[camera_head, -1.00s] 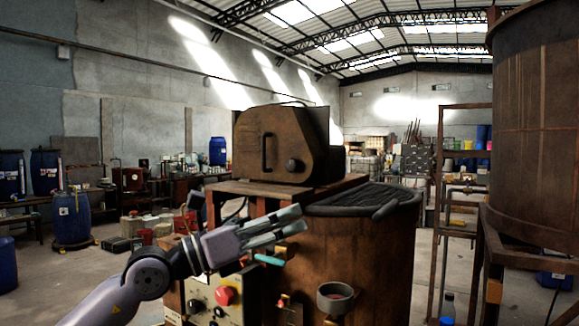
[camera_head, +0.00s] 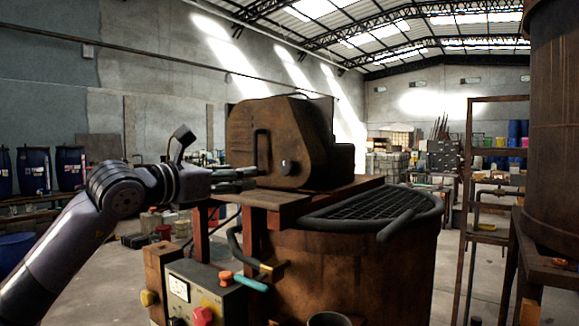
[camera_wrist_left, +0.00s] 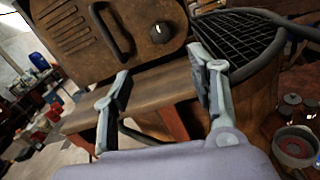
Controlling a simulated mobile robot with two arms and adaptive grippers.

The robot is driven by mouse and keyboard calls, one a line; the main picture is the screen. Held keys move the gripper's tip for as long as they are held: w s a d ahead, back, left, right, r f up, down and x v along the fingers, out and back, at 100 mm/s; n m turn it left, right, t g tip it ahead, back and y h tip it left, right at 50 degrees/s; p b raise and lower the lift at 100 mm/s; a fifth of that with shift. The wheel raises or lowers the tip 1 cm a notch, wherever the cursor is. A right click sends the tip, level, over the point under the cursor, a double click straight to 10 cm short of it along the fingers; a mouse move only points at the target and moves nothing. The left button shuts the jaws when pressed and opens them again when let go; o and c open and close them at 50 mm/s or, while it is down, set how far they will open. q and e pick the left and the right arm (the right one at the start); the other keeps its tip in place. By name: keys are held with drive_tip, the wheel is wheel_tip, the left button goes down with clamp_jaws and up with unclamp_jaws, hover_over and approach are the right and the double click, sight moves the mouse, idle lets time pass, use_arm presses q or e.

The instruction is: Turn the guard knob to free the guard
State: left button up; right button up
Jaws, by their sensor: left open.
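A small dark round knob (camera_head: 286,167) sits low on the front of a rusty brown housing (camera_head: 284,120), which also bears a dark upright handle (camera_head: 262,152). In the left wrist view the knob (camera_wrist_left: 161,32) shows ahead of the fingers, with a bright mark on its face. My left gripper (camera_head: 250,178) is to the left of the knob in the head view. In the left wrist view the open fingers (camera_wrist_left: 160,65) are spread and empty, with the knob beyond the gap between them, apart from them. My right gripper is not in view.
A dark mesh grating (camera_head: 370,207) with a bar handle covers the vat (camera_head: 350,270) beside the housing. A wooden ledge (camera_head: 290,200) runs under the housing. A control box (camera_head: 205,290) with a red knob stands below. A large rusty tank (camera_head: 553,130) is at right.

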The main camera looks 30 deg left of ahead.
sight(284, 167)
use_arm(q)
drive_tip(key=w+p, duration=0.1)
drive_tip(key=w, duration=0.1)
drive_tip(key=w+p, duration=0.2)
drive_tip(key=w+r+p, duration=0.1)
drive_tip(key=w, duration=0.1)
drive_tip(key=shift+w+d, duration=0.1)
drive_tip(key=shift+d, duration=0.25)
drive_tip(key=w+p, duration=0.1)
drive_tip(key=w, duration=0.1)
drive_tip(key=w+p, duration=0.2)
drive_tip(key=w, duration=0.1)
drive_tip(key=w+p, duration=0.1)
drive_tip(key=w, duration=0.2)
drive_tip(key=shift+d+f+p, duration=0.2)
drive_tip(key=shift+d+p, duration=0.05)
drive_tip(key=shift+p, duration=0.1)
drive_tip(key=shift+w, duration=0.45)
drive_tip(key=shift+w+d+f, duration=0.1)
drive_tip(key=shift+w+f, duration=0.1)
drive_tip(key=shift+w, duration=0.2)
drive_tip(key=c, duration=1.2)
drive_tip(key=shift+o, duration=0.2)
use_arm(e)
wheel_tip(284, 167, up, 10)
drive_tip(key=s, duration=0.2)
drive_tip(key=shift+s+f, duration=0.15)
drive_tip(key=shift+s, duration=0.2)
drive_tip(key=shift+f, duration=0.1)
